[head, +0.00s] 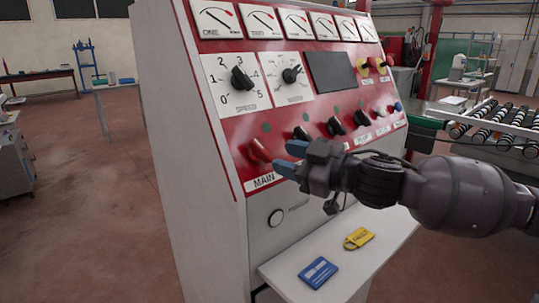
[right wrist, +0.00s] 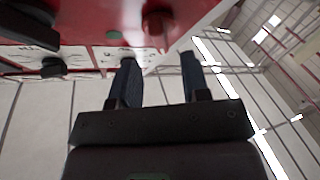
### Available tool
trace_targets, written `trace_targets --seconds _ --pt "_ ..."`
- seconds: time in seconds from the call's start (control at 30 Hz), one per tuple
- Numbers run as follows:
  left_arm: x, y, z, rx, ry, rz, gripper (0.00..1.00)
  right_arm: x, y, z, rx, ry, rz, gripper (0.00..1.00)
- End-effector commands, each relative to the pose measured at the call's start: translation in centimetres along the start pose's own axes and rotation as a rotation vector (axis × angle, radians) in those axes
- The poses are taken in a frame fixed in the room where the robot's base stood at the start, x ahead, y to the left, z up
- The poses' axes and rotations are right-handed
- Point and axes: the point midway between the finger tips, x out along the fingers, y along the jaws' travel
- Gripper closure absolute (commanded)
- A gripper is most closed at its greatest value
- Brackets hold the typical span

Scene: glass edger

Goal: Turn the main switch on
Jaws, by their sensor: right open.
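The main switch (head: 258,150) is a red rotary knob at the lower left of the red control panel (head: 225,125), above a label reading MAIN. In the right wrist view the red knob (right wrist: 157,22) shows at the top, beyond the fingertips and roughly in line with the space between them. My right gripper (head: 287,158) has blue fingers and is open and empty. It is just right of the switch in the head view, apparently with a small gap. The fingers also show in the right wrist view (right wrist: 158,62). My left gripper is not in view.
Black knobs (head: 336,125) run along the panel to the right of the switch. Dials, meters and a dark screen (head: 331,71) are above. A white shelf (head: 290,268) below holds a blue card (head: 318,272) and a yellow padlock-shaped tag (head: 359,238). A roller conveyor (head: 490,122) stands at right.

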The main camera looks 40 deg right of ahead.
Motion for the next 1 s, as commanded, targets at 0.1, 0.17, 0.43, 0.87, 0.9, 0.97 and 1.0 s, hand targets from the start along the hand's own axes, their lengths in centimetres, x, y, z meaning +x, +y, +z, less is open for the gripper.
trace_targets --seconds 0.1,0.17,0.43,0.87,0.9,0.97,1.0 --pt "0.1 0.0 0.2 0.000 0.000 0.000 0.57 0.9 0.0 0.0 -0.002 0.002 -0.001 0.57" --pt "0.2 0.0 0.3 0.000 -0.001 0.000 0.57 1.3 0.0 -0.1 -0.003 0.003 -0.001 0.57" --pt "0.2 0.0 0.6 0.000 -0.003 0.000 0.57 3.1 0.0 -0.1 -0.001 0.002 0.000 0.57" --pt "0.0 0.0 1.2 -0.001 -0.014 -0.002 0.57 4.7 0.0 -0.1 -0.002 0.000 0.000 0.57" --pt "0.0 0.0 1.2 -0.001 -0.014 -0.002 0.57 4.7 0.0 -0.1 -0.002 0.001 0.000 0.57" --pt "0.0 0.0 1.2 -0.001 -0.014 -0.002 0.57 4.7 0.0 -0.1 -0.002 0.000 0.000 0.57" --pt "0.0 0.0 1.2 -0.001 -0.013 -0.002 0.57 4.7 0.0 -0.1 -0.002 0.000 0.000 0.57"
